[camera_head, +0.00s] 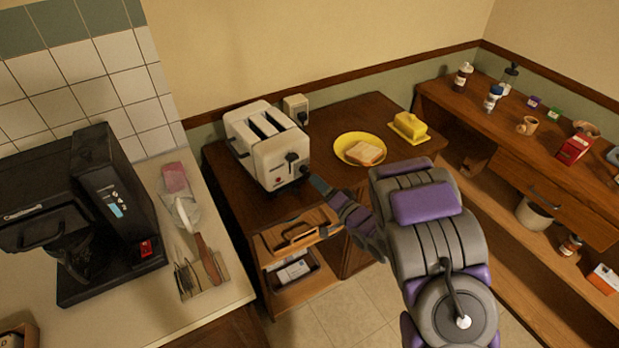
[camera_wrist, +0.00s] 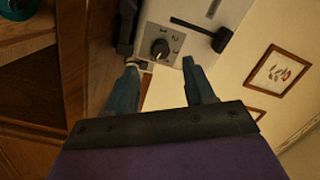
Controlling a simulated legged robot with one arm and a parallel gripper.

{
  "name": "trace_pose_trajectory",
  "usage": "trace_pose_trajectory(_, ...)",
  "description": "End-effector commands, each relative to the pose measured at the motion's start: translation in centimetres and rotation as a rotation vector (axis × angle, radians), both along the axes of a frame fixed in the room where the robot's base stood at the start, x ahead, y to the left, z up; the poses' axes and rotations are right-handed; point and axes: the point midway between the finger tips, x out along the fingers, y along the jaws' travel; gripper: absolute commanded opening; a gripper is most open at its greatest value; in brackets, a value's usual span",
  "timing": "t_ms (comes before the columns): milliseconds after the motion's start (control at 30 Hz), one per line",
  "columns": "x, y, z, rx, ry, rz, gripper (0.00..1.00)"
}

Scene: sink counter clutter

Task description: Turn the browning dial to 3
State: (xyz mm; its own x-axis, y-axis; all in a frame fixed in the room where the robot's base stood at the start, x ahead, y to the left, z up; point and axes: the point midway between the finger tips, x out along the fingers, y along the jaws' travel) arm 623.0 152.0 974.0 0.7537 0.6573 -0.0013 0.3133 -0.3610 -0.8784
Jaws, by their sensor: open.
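A white two-slot toaster (camera_head: 266,144) stands on the dark wooden cabinet, its lever and dial end facing my arm. The round black browning dial (camera_wrist: 160,49) shows in the wrist view with a pale mark on it, just beyond my fingertips. A black lever (camera_wrist: 203,32) sits to its right in that view. My gripper (camera_wrist: 158,66) is open and empty, with its two fingers apart and pointing at the dial. It does not appear to touch the dial. In the head view my gripper (camera_head: 318,183) is beside the toaster's lower right corner.
A yellow plate (camera_head: 342,143) with bread (camera_head: 365,153) and a yellow butter dish (camera_head: 409,127) stand right of the toaster. A wall outlet (camera_head: 296,107) is behind it. A black coffee maker (camera_head: 125,200) is at left. An open drawer (camera_head: 298,235) lies below my gripper.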

Motion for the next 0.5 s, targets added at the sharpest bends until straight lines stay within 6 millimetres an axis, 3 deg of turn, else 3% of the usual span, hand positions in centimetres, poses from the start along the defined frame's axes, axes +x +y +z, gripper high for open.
trace_pose_trajectory(233,3.1,2.8,-0.1,0.001,-0.003,0.001,0.54)
trace_pose_trajectory(500,4.3,3.8,-0.1,-0.001,0.001,0.000,0.54)
